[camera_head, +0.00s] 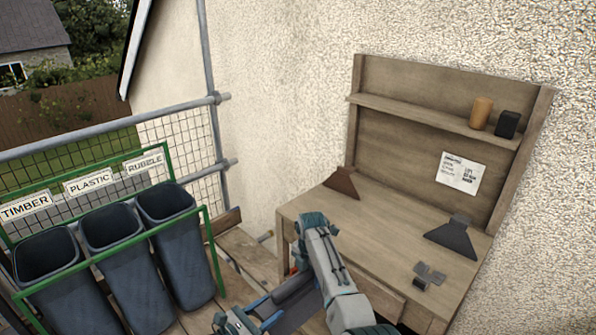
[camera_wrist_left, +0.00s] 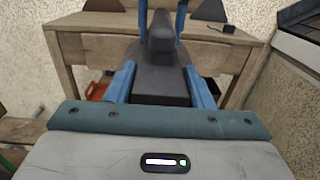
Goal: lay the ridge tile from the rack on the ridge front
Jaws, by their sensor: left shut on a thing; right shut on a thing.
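A dark grey ridge tile (camera_head: 297,312) is low in the head view, partly covered by my arms. It also shows in the left wrist view (camera_wrist_left: 160,78), running away from the wrist with a raised part along its middle. My left gripper (camera_head: 265,312) is shut on its near end; its blue fingers lie on either side of the tile in the wrist view (camera_wrist_left: 163,88). My right gripper (camera_wrist_left: 162,18) is shut on the far part, with a blue finger on each side. In the head view my right arm hides most of that grip. The ridge front and rack are not recognisable here.
A wooden workbench (camera_head: 315,207) stands against the rough wall, with a brown piece (camera_head: 342,183), a dark piece (camera_head: 453,238) and a small grey part (camera_head: 430,275) on it. Bins (camera_head: 112,232) in a green frame and scaffold rails (camera_head: 110,115) stand at the left.

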